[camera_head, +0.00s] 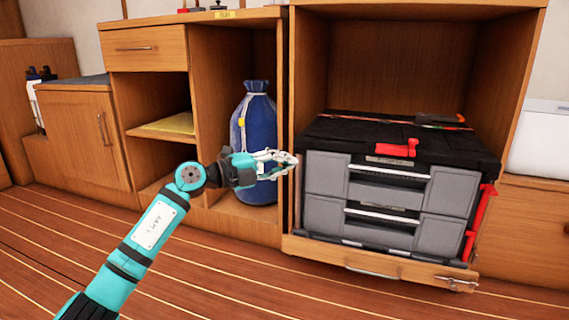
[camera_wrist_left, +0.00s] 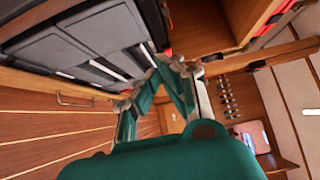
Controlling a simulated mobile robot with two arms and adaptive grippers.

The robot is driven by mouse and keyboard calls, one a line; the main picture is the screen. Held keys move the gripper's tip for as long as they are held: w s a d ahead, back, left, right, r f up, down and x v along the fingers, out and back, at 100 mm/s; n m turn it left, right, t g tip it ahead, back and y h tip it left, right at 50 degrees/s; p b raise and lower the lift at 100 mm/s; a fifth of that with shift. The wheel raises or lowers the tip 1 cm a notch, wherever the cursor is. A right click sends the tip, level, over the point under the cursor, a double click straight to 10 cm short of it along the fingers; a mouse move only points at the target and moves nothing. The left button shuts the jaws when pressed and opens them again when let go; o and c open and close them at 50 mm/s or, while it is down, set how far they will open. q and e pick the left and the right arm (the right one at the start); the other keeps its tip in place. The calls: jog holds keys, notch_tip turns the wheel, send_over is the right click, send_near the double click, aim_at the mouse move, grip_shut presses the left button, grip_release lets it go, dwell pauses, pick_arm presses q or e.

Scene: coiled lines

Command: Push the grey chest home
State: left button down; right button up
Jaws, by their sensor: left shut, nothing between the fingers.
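The grey chest (camera_head: 392,192) has a black lid, two grey drawers and red latches. It sits in the open wooden compartment on a wooden tray (camera_head: 375,267), and its front stands out past the cabinet's frame. My left gripper (camera_head: 294,160) is shut and empty at the chest's front left, by the compartment's left post. Whether it touches the chest I cannot tell. In the left wrist view the chest (camera_wrist_left: 85,40) is at upper left, with the shut fingers (camera_wrist_left: 165,62) close to it. My right gripper is not in view.
A blue bottle-shaped bag (camera_head: 258,135) stands in the bay left of the chest, behind my gripper. A yellow cloth (camera_head: 172,124) lies on a shelf further left. A latch (camera_head: 455,282) sits on the tray's right front. The plank floor (camera_head: 235,280) in front is clear.

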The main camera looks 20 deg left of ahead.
pick_arm(q)
jog(key=s+d+r+m+t+y, duration=0.1)
jog(key=d+r+m+t, duration=0.2)
jog(key=r+t, duration=0.95)
jog(key=m+g+y, duration=0.6)
jog(key=g+y, duration=0.5)
jog(key=y, duration=0.1)
send_near(332, 160)
jog(key=x, duration=0.5)
jog(key=shift+w+f, duration=0.15)
jog(key=shift+f, duration=0.2)
jog(key=shift+w, duration=0.65)
